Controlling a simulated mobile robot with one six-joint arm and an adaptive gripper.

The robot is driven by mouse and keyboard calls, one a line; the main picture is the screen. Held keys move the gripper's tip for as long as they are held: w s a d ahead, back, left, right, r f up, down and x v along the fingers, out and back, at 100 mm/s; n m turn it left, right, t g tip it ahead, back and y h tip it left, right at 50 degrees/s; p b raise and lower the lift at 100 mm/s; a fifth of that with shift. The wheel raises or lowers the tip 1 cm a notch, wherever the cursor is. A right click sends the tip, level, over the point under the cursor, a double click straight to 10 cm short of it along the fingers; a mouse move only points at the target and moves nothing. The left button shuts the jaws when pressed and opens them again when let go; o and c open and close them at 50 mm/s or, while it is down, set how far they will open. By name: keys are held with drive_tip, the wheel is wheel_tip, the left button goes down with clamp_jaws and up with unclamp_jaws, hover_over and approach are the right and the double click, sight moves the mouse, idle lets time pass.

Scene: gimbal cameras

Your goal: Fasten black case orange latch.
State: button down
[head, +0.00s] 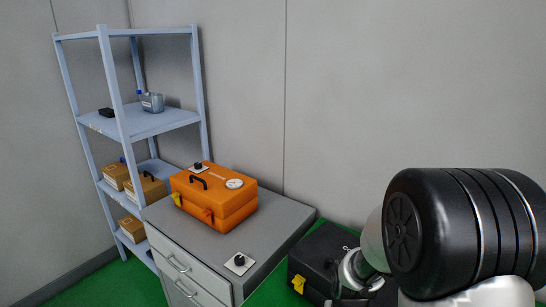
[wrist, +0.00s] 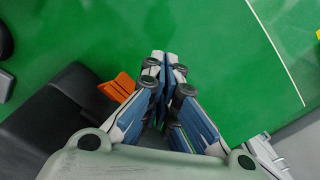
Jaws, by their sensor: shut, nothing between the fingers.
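The black case (head: 322,252) sits low on the green floor beside the grey cabinet, partly hidden by my arm in the head view. Its yellow latch (head: 299,283) shows on its near side there; the orange latch is not visible in that view. In the wrist view the black case (wrist: 52,128) fills the lower left, and the orange latch (wrist: 118,87) sticks out at an angle from its edge. My gripper (wrist: 163,60) is shut and empty, its fingertips just right of the orange latch. I cannot tell whether they touch it.
A grey cabinet (head: 273,226) stands left of the black case, with an orange case (head: 222,206) and a small black-knobbed plate (head: 239,263) on top. A blue-grey shelf (head: 150,122) stands behind. Green floor (wrist: 215,50) beyond my fingertips is clear.

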wheel_tip(320, 180, up, 7)
drive_tip(key=p, duration=0.5)
idle(0.3)
